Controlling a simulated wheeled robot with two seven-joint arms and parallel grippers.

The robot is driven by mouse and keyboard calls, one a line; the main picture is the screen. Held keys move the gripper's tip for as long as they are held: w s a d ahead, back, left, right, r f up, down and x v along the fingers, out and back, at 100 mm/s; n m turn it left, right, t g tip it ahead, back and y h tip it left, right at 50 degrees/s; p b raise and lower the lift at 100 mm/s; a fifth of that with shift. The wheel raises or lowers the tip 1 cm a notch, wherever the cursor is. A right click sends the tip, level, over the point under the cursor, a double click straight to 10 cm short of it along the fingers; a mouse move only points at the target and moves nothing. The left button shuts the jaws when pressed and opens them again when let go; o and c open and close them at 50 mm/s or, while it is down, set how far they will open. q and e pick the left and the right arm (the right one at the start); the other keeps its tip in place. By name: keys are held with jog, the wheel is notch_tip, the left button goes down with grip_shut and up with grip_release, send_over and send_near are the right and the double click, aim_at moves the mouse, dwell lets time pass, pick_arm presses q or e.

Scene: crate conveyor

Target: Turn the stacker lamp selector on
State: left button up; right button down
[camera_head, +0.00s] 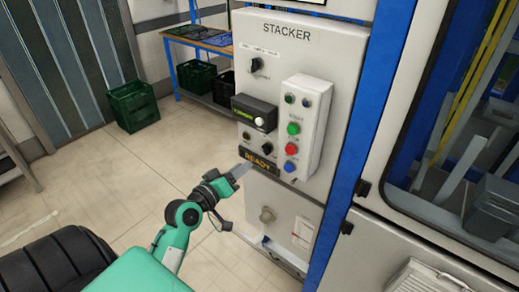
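The white stacker panel (305,45), labelled STACKER, stands right of centre. It carries an upper black selector knob (256,65) and a lower black knob (267,148), with a small dark round part (247,135) left of the lower one. The small labels are too blurred to tell which knob is the lamp selector. A READY sign (260,162) sits below the lower knob. My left gripper (240,171) comes from the lower left, its tip just below and left of the READY sign. Whether it touches the panel or is open is unclear. My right gripper is out of view.
A button box (308,112) with green, red and blue buttons juts from the panel right of the knobs. A black display unit (255,112) also juts out above the lower knob. A green crate (133,106) stands on open floor behind left.

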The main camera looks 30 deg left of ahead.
aim_at(263, 150)
pick_arm(q)
jog(key=w+p, duration=0.1)
jog(key=w, duration=0.2)
jog(key=w+p, duration=0.1)
jog(key=w, duration=0.4)
jog(key=shift+w+d+p, duration=0.3)
jog(key=shift+w+p, duration=0.1)
jog(key=c, duration=0.7)
